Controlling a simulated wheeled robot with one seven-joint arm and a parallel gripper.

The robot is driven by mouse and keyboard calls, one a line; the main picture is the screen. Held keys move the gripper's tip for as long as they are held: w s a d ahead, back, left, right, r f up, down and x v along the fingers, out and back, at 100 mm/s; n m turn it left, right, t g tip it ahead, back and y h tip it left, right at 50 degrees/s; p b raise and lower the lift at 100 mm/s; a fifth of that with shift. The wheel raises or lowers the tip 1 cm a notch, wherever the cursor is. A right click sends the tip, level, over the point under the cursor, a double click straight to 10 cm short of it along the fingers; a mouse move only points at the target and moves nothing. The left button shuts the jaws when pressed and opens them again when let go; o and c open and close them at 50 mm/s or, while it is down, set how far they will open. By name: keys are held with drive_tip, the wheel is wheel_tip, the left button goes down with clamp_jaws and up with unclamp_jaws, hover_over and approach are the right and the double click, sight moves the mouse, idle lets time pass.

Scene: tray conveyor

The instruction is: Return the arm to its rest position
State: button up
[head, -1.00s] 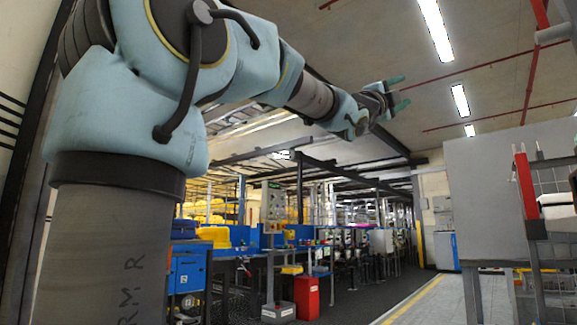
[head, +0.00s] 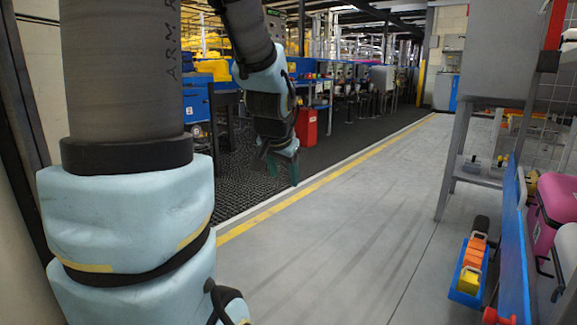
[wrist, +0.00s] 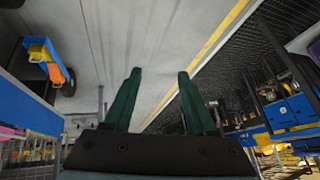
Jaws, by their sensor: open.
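My gripper (head: 282,172) hangs in the middle of the head view with its green fingers pointing down. It is in front of the dark mat and the yellow floor line, clear of the things around it. In the wrist view my gripper (wrist: 159,75) shows two green fingers spread apart with nothing between them, and bare grey floor beyond. My arm comes down from the top of the head view, beside my thick grey and light-blue links at left.
A blue cart (head: 467,275) with yellow and orange bins stands at right, beside a blue panel (head: 513,245) and pink cases (head: 556,195). A grey table (head: 480,178) is behind. Workbenches and a red bin (head: 306,127) line the far left. The grey floor between is clear.

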drive_tip(key=s+a+f+n+g, duration=0.2)
drive_tip(key=s+a+f+n, duration=0.1)
drive_tip(key=s+f, duration=0.3)
drive_tip(key=s+a+f+n+g, duration=0.2)
drive_tip(key=s+a+f+g, duration=0.1)
drive_tip(key=s, duration=0.4)
wheel_tip(320, 180, up, 38)
drive_tip(key=p, duration=3.8)
drive_tip(key=shift+s+d+f+y, duration=0.15)
drive_tip(key=shift+s+d+y, duration=0.1)
drive_tip(key=shift+y, duration=0.15)
